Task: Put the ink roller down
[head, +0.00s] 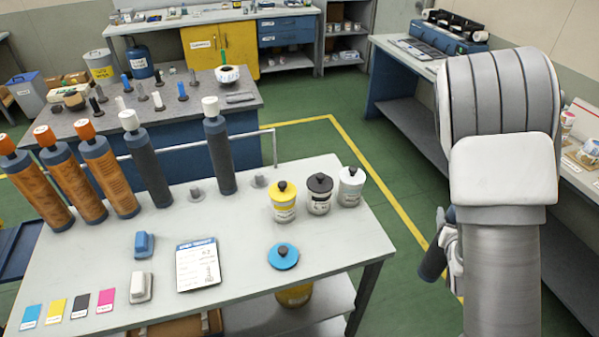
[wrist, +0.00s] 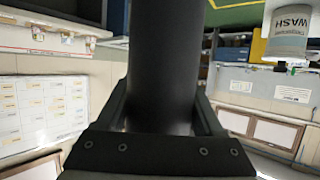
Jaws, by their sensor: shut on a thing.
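My gripper (head: 447,242) is at the right of the head view, partly hidden behind my own arm, beyond the right edge of the front table (head: 240,225). It is shut on a dark roller (head: 432,263), which hangs tilted over the floor, clear of the table. In the wrist view the dark roller (wrist: 165,60) passes between the two fingers; its ends are out of sight. Two dark rollers with white caps, one at left (head: 150,165) and one at right (head: 220,150), stand upright on the table. Two short grey bases, left (head: 196,194) and right (head: 260,181), are bare.
Brown rollers with orange caps (head: 105,175) stand at the table's left. Yellow (head: 283,205), black (head: 319,195) and white (head: 351,188) lidded pots stand at its right. A blue lid (head: 283,256) and a card (head: 198,265) lie in front. A side bench (head: 405,115) is beyond a floor aisle.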

